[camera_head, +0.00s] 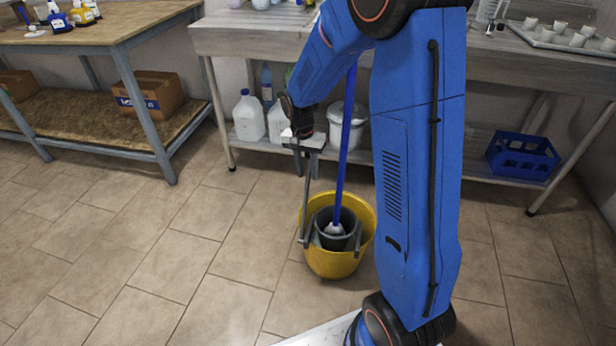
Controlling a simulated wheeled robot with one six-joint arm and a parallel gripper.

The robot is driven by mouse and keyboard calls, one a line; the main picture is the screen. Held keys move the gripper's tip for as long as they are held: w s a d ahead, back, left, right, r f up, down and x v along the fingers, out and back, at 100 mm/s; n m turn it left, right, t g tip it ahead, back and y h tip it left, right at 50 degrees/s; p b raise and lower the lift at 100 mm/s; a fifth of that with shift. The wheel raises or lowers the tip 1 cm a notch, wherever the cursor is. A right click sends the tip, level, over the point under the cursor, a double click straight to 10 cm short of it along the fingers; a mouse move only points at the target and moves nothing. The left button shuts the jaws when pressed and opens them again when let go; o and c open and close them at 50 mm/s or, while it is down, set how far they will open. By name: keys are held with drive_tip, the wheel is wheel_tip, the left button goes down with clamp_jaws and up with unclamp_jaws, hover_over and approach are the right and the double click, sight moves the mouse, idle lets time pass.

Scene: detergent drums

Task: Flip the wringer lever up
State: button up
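A yellow bucket (333,262) stands on the tiled floor in the middle of the view. A dark grey wringer (350,242) sits in its top. A mop with a blue handle (345,140) stands in the wringer, its pale head (334,229) low in the cup. The grey wringer lever (306,205) rises nearly upright from the bucket's left side. My gripper (305,156) points down at the lever's upper end, left of the mop handle. The fingers and lever overlap in this view, so I cannot tell whether they are closed on it.
A bench behind has white jugs (248,117) and a white pail (346,128) on its lower shelf. A blue crate (522,154) sits on that shelf at right. A wooden table (100,32) stands at left, with a cardboard box (150,94) below. Floor left of the bucket is clear.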

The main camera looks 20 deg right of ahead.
drive_tip(key=shift+d+f, duration=0.1)
drive_tip(key=shift+f, duration=1.25)
clamp_jaws()
